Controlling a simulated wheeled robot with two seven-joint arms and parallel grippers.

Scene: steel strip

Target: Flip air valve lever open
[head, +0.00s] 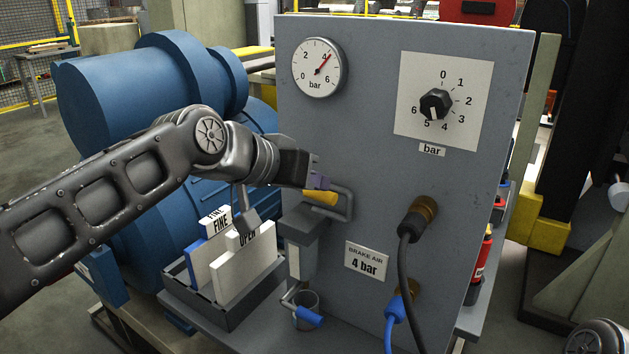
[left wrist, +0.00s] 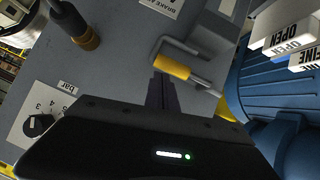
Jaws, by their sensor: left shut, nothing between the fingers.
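A lever with a yellow sleeve (head: 320,197) and a bent metal rod sits low on the front of the grey panel (head: 370,130). It also shows in the left wrist view (left wrist: 172,67), with the sleeve just ahead of the fingertips. My left gripper (head: 317,182) is shut and empty, its tip close above the sleeve; I cannot tell whether they touch. Its dark fingers also show in the left wrist view (left wrist: 161,92). My right gripper is out of view.
A gauge (head: 317,68) reads about 4 bar; a black knob (head: 435,104) is at upper right. A black hose (head: 409,270) and a blue hose (head: 389,330) hang at the lower right. A card tray (head: 237,316) and a blue motor (head: 120,100) stand left.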

